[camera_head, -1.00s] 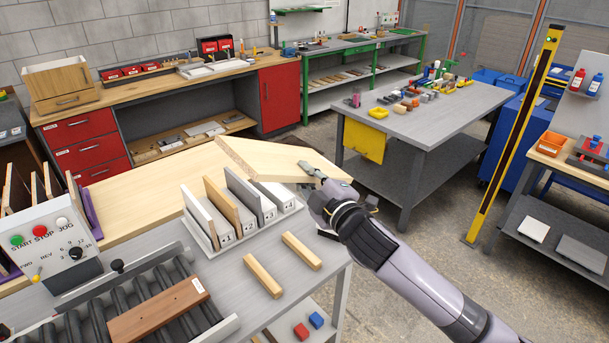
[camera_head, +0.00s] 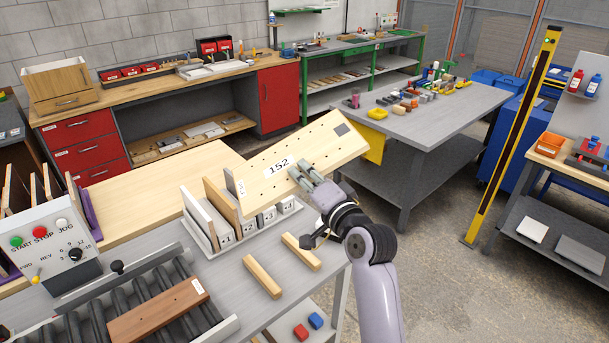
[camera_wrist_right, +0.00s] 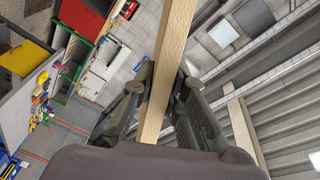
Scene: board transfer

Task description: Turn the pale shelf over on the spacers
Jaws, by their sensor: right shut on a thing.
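The pale shelf (camera_head: 310,150) is in the air above the back of the bench, tilted, with a face marked 152, rows of small holes and a dark square at its far right end. My right gripper (camera_head: 310,178) is shut on its lower edge. In the right wrist view the shelf (camera_wrist_right: 165,70) runs edge-on between the two fingers (camera_wrist_right: 165,110). The two pale spacers (camera_head: 262,277) and (camera_head: 301,252) lie bare and roughly parallel on the grey bench, in front of and below the shelf. My left gripper is not in view.
A rack (camera_head: 212,236) with upright boards in numbered slots stands left of the spacers; the shelf hides part of it. A roller conveyor (camera_head: 120,305) carries a brown board (camera_head: 158,310). A control box (camera_head: 45,245) stands at the left.

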